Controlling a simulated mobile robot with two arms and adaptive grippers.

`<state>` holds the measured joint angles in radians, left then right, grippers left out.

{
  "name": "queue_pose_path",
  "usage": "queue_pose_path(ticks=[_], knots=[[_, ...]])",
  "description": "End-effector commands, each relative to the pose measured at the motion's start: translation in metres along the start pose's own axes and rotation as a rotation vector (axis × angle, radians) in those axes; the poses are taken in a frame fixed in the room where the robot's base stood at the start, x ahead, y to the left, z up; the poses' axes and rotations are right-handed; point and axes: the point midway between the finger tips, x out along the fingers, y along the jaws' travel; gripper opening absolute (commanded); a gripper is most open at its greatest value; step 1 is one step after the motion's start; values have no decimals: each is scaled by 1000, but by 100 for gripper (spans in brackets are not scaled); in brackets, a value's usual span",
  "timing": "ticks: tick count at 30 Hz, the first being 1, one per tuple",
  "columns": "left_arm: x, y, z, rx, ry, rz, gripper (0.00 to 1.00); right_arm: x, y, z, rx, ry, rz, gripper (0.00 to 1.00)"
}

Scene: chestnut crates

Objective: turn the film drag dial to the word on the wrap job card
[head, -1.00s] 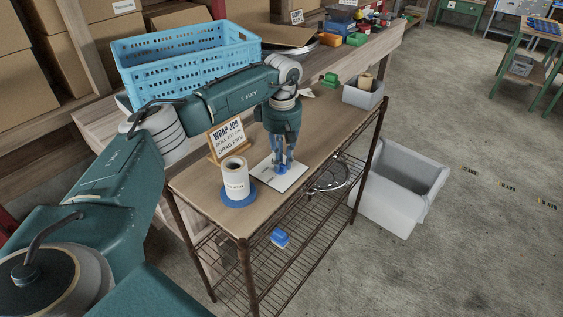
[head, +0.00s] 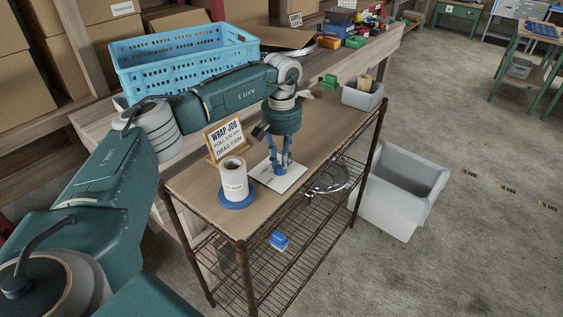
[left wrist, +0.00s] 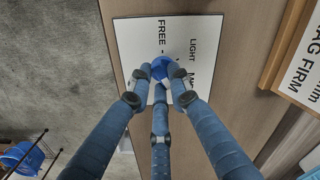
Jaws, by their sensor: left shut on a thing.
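The film drag dial (left wrist: 160,66) is a small blue knob on a white plate (left wrist: 131,45) printed with FREE, LIGHT and a partly hidden word starting with M. My left gripper (left wrist: 160,74) points down with its blue fingers shut around the knob. In the head view the gripper (head: 279,162) stands over the plate (head: 296,179) on the bench; its fingers mostly hide the dial there. Which word the dial points to is hard to tell. The wrap job card (head: 226,137) stands behind on a wooden holder and reads DRAG FIRM. My right gripper is not in view.
A white film roll (head: 233,175) stands on a blue disc (head: 237,200) left of the plate. A blue crate (head: 180,75) sits behind my arm. A grey bin (head: 362,97) is at the bench's far end. A large grey tub (head: 395,205) stands on the floor.

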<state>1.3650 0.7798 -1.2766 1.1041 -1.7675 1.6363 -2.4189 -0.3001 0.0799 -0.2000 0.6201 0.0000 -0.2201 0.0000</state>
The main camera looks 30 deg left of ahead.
Motion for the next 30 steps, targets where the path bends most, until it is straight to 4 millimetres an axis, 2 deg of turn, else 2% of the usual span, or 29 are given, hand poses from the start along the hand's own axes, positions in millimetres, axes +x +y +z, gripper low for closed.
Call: queue_pose_path(ticks=[15,30], knots=[[-2,0,1,402,5,1,0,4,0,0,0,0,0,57],[-2,0,1,521,6,1,0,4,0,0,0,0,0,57]])
